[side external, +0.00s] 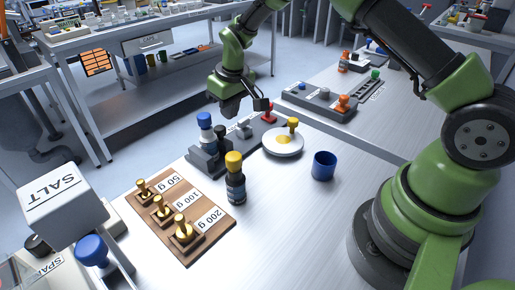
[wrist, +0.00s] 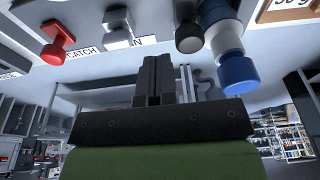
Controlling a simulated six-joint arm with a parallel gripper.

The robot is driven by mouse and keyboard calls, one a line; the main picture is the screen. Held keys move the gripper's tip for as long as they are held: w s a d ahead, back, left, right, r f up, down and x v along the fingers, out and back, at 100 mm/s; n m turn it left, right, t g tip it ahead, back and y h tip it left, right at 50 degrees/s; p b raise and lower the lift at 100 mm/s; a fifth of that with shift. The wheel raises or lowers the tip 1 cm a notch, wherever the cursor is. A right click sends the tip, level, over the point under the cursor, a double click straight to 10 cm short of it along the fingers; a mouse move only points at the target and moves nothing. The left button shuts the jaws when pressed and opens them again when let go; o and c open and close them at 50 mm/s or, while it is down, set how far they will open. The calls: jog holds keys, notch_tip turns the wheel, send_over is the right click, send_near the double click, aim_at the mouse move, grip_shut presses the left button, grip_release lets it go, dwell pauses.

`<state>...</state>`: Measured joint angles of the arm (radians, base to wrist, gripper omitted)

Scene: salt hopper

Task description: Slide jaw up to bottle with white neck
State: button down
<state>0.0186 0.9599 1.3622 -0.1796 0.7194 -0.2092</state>
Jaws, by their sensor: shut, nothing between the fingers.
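The bottle with the white neck (side external: 206,134) stands upright in a dark grey holder at the near end of the grey station, under a blue cap (side external: 204,119). In the wrist view its white neck (wrist: 227,42) and blue cap (wrist: 239,73) show upside down, right of the fingers. My gripper (side external: 230,111) hangs above and behind the station, to the right of the bottle and apart from it. In the wrist view my gripper (wrist: 154,62) has its two dark fingers pressed together with nothing between them.
A black knob (side external: 220,132), a grey knob (side external: 244,125) and a red knob (side external: 269,113) line the station beside the bottle. A yellow-capped dark bottle (side external: 235,185), a white dish (side external: 284,147), a blue cup (side external: 324,165) and a wooden weight board (side external: 207,231) stand nearer.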

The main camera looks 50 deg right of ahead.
jog(key=shift+f, duration=0.15)
jog(key=shift+f, duration=1.4)
jog(key=shift+a, duration=0.45)
jog(key=shift+d, duration=0.15)
jog(key=shift+d, duration=0.5)
notch_tip(320, 180, up, 7)
dwell(0.7)
jog(key=shift+r, duration=0.1)
